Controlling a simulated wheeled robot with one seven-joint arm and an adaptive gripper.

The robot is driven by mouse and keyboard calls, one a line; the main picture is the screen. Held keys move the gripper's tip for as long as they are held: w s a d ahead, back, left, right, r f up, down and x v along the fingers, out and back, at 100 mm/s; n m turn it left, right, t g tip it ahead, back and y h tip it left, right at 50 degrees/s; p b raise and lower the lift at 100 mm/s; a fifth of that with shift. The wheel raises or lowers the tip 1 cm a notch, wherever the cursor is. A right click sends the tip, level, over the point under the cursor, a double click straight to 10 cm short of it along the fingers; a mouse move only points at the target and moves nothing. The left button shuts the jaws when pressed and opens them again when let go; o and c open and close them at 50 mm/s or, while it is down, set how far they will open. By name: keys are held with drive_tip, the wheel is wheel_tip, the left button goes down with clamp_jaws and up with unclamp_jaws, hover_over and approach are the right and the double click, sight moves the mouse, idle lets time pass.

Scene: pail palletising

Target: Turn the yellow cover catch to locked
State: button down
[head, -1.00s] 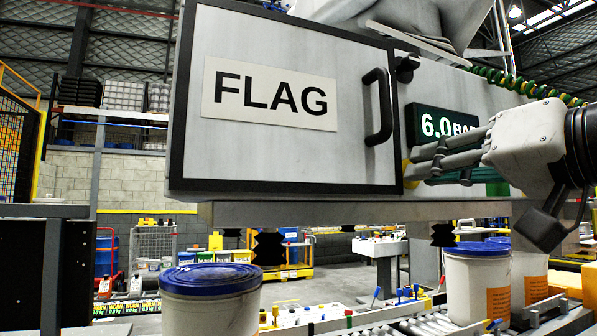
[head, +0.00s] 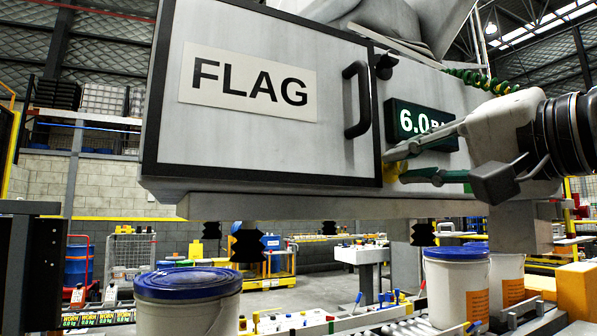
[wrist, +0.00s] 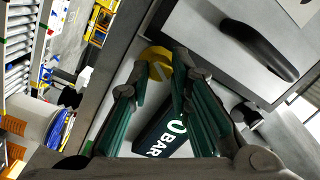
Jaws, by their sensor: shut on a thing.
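The yellow cover catch (head: 391,172) sits at the lower right edge of the grey cover door (head: 270,100) marked FLAG. My gripper (head: 394,167) reaches in from the right, its fingers pinched on the catch, which they partly hide. In the wrist view the yellow catch (wrist: 156,54) shows between the fingertips of my gripper (wrist: 160,68). The fingers have green inner pads. Whether the catch stands at locked cannot be read.
A black handle (head: 356,100) stands out from the door. A green 6.0 BAR display (head: 412,121) lies behind my fingers. Blue-lidded pails (head: 188,300) stand below, with another pail (head: 455,285) at right. Black suction cups (head: 247,243) hang beneath the housing.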

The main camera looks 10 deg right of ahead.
drive_tip(key=m, duration=0.6)
drive_tip(key=m+p, duration=0.1)
drive_tip(key=m, duration=0.5)
drive_tip(key=shift+p, duration=0.35)
drive_tip(key=c, duration=1.5)
unclamp_jaws()
drive_tip(key=shift+o, duration=0.2)
drive_tip(key=v, duration=1.2)
drive_tip(key=shift+a+f, duration=0.2)
drive_tip(key=shift+a, duration=0.05)
